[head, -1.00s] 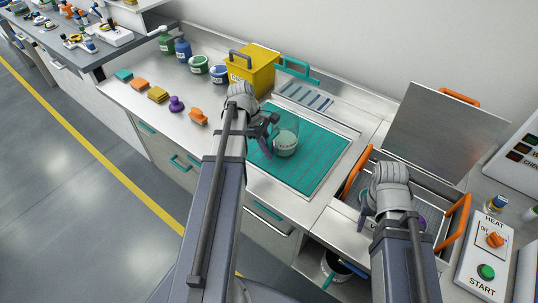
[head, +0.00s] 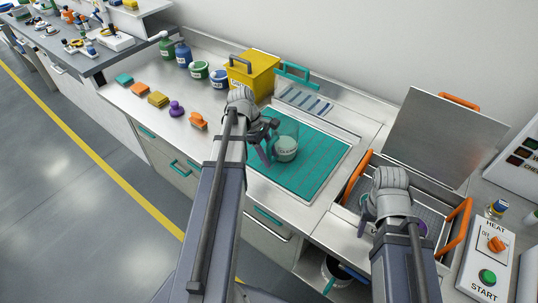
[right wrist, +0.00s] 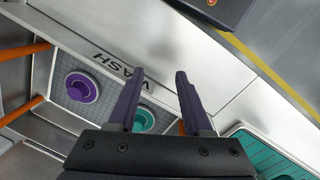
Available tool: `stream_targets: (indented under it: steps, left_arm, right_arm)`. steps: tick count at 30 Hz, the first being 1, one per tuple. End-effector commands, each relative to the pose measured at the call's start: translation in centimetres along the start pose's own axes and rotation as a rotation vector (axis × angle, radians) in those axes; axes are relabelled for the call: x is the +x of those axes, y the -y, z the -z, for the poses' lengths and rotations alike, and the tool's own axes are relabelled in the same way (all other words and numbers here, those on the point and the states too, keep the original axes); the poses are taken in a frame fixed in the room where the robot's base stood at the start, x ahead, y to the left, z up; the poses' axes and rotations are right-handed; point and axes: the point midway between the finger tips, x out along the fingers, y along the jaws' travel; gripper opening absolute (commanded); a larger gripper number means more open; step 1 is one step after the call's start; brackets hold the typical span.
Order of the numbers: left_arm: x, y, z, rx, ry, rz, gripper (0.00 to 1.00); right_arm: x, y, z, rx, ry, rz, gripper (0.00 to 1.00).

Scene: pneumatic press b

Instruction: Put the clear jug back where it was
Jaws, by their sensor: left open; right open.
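The clear jug (head: 288,133) stands upright on the teal mat (head: 320,165) in the head view. My right gripper (right wrist: 160,72) is open and empty in the right wrist view, over the steel counter edge marked WASH. In the head view it is mostly hidden behind my right arm, above the left part of the open wash basin.
A purple knobbed piece (right wrist: 82,88) and a teal one (right wrist: 145,118) sit in the basin area. The basin has orange handles (head: 458,228) and a raised lid (head: 440,135). A yellow box (head: 252,75) and several bottles stand behind left. A HEAT/START panel (head: 483,260) is at right.

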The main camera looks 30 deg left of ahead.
Motion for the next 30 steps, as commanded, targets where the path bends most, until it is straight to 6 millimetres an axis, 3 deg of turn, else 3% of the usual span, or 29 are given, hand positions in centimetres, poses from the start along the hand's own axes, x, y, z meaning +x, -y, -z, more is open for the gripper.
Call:
stream_targets:
  steps: [8,24,30]
  left_arm:
    - [-2.2,0.0,-0.2,-0.001,0.0,0.0,0.53]
    - [-10.7,-0.1,-0.3,-0.001,0.0,0.0,0.53]
    - [-12.2,0.0,-0.1,-0.001,0.0,0.0,0.53]
  right_arm:
    - [-2.1,-0.2,-0.1,0.0,0.0,0.0,0.5]
    - [-9.9,-0.9,-0.6,0.0,0.0,0.0,0.5]
    - [-11.2,-1.1,-0.7,0.0,0.0,0.0,0.5]
